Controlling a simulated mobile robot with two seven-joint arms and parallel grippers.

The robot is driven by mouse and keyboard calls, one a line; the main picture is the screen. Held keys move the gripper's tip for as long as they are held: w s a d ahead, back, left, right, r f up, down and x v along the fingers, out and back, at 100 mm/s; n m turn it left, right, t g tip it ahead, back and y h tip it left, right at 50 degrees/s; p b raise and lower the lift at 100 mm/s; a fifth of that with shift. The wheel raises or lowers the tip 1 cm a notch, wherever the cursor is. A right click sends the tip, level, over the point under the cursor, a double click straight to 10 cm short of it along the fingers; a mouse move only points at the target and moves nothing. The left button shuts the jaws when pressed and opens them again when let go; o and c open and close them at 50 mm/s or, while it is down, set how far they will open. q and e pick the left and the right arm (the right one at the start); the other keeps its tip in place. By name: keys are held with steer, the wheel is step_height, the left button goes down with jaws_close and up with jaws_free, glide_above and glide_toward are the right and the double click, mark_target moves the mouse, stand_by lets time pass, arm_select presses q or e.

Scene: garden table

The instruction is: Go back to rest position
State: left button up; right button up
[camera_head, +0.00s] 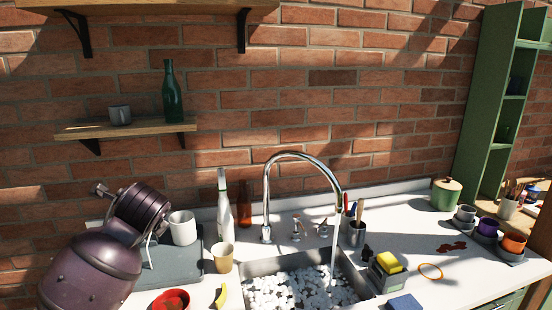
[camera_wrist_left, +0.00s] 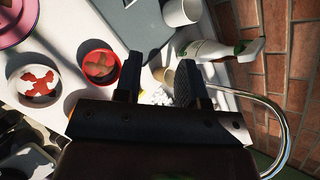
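My left arm comes in from the lower left in the head view, over the left end of the counter; I cannot make out its fingertips there. In the left wrist view my left gripper (camera_wrist_left: 157,80) has its two dark fingers apart with nothing held between them. A tan cup shows beyond the gap between the fingers, and a red bowl (camera_wrist_left: 100,64) lies to their left. My right gripper is in neither view.
The sink (camera_head: 250,268) holds white lumps under a running tap (camera_head: 305,155). A white mug (camera_head: 183,228), tan cup (camera_head: 222,257) and bottles (camera_head: 224,205) stand left of it. A utensil holder (camera_head: 356,233) and yellow sponge (camera_head: 389,262) are right. Wall shelf (camera_head: 130,129) overhead.

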arm_select(q)
steer(key=s+d+f+n+g+h, duration=0.1)
steer(key=s+f+n+g+h, duration=0.2)
steer(key=s+f+n, duration=1.15)
steer(key=s+f+n+g+h, duration=0.1)
steer(key=s+f+n, duration=0.35)
steer(key=s, duration=0.75)
steer(key=s+f+n+g, duration=0.1)
steer(key=s+f+n, duration=0.3)
steer(key=s, duration=0.8)
steer(key=w+f+m+t, duration=0.1)
steer(key=w+f+t, duration=0.6)
steer(key=f, duration=0.5)
steer(key=shift+w+m+t+h+b, duration=0.3)
steer(key=shift+w+t+h, duration=0.1)
steer(key=shift+w, duration=0.1)
steer(key=shift+c, duration=0.2)
